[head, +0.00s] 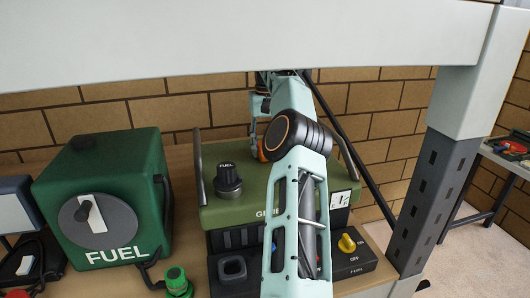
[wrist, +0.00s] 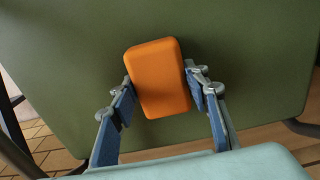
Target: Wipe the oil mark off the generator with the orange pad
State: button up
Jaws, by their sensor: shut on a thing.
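The orange pad (wrist: 157,72) is a rounded block held between the two fingers of my gripper (wrist: 160,88) in the wrist view. Behind it is the broad, plain green surface of the generator (wrist: 250,65); I cannot tell whether the pad touches it. In the head view the green generator (head: 240,214) stands on the bench, with a black FUEL cap on top and a panel with a yellow knob in front. My arm crosses in front of it and hides its middle. My gripper is mostly hidden there. No oil mark shows in either view.
A green FUEL can (head: 135,178) stands left of the generator, with a small green fitting (head: 177,282) in front of it. Upright handles flank the generator's top. A pale beam (head: 230,40) spans the top, and a grey post (head: 435,195) stands at right.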

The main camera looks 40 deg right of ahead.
jog(key=shift+s+a+f+b, duration=0.25)
jog(key=shift+s+b, duration=0.15)
jog(key=shift+s, duration=0.1)
jog(key=shift+s+a+f+b, duration=0.15)
jog(key=shift+s+b, duration=0.1)
jog(key=shift+b, duration=0.35)
jog(key=shift+s+a+b, duration=0.4)
jog(key=shift+s+b, duration=0.35)
jog(key=shift+b, duration=0.4)
jog(key=shift+s+a+r+b, duration=0.25)
jog(key=shift+s+r+b, duration=0.05)
jog(key=shift+s+b, duration=0.2)
jog(key=shift+w+a+r+p, duration=0.1)
jog(key=shift+a+r+p, duration=0.1)
jog(key=shift+p, duration=0.2)
jog(key=shift+w+d+r+p, duration=0.15)
jog(key=shift+w+p, duration=0.15)
jog(key=shift+p, duration=0.35)
jog(key=w+p, duration=0.1)
jog(key=p, duration=0.1)
jog(key=w+d+p, duration=0.1)
jog(key=p, duration=0.1)
jog(key=shift+p, duration=0.3)
jog(key=shift+w+d+f+p, duration=0.25)
jog(key=shift+w+p, duration=0.1)
jog(key=shift+p, duration=0.1)
jog(key=shift+r, duration=0.1)
